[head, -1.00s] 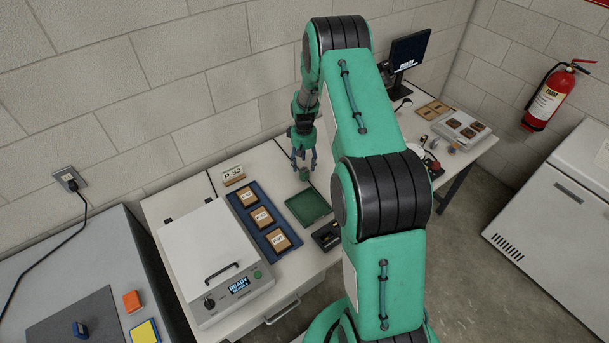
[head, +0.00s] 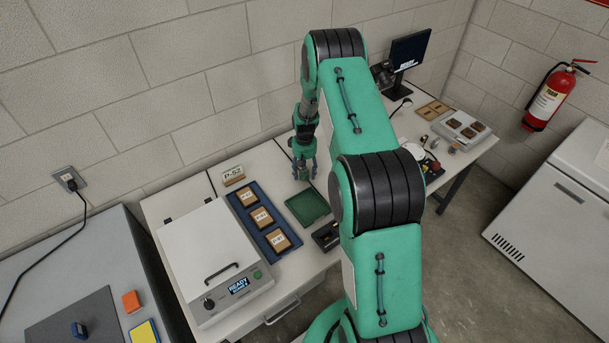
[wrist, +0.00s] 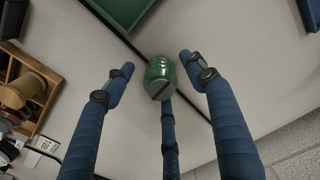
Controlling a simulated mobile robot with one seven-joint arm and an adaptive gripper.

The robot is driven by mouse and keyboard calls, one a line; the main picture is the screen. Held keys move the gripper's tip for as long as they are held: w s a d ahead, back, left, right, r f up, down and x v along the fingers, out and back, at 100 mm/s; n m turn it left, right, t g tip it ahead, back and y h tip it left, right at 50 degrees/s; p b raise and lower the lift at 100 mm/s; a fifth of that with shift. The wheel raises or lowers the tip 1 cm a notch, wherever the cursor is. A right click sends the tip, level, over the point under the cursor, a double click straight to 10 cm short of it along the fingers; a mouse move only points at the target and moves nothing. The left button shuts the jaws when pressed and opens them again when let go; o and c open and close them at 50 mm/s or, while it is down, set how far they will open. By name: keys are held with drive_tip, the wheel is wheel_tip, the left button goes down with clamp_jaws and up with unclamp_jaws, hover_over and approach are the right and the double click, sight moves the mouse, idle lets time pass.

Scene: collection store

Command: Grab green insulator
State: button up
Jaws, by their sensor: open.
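The green insulator (wrist: 160,72) is a small ribbed green piece with a dark slotted end, in the middle of the wrist view. It stands on the white tabletop. My gripper (wrist: 155,78) is open, with blue fingers spread on both sides of the insulator and a third finger below it in the picture. No finger clearly touches it. In the head view my gripper (head: 304,170) is low over the table, behind the green tray (head: 308,207), and the insulator is mostly hidden among the fingers.
A blue tray (head: 240,214) with several labelled tiles lies left of the green tray. A white lidded device (head: 208,255) stands further left. A wooden rack (wrist: 22,85) is at the left of the wrist view. A dark seam crosses the tabletop by the insulator.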

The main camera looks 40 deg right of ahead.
sight(305, 169)
drive_tip(key=shift+c, duration=0.5)
drive_tip(key=c, duration=1.2)
drive_tip(key=shift+r, duration=0.1)
drive_tip(key=shift+r, duration=0.75)
wheel_tip(305, 169, up, 2)
drive_tip(key=shift+s+r, duration=0.1)
drive_tip(key=s+a, duration=0.2)
drive_tip(key=s, duration=0.2)
drive_tip(key=s+a, duration=0.2)
drive_tip(key=s, duration=0.3)
drive_tip(key=s+a+r+p, duration=0.1)
drive_tip(key=s+a, duration=0.1)
drive_tip(key=s, duration=0.3)
drive_tip(key=shift+s+a+r, duration=0.1)
drive_tip(key=shift+s+a, duration=0.1)
drive_tip(key=shift+a, duration=0.05)
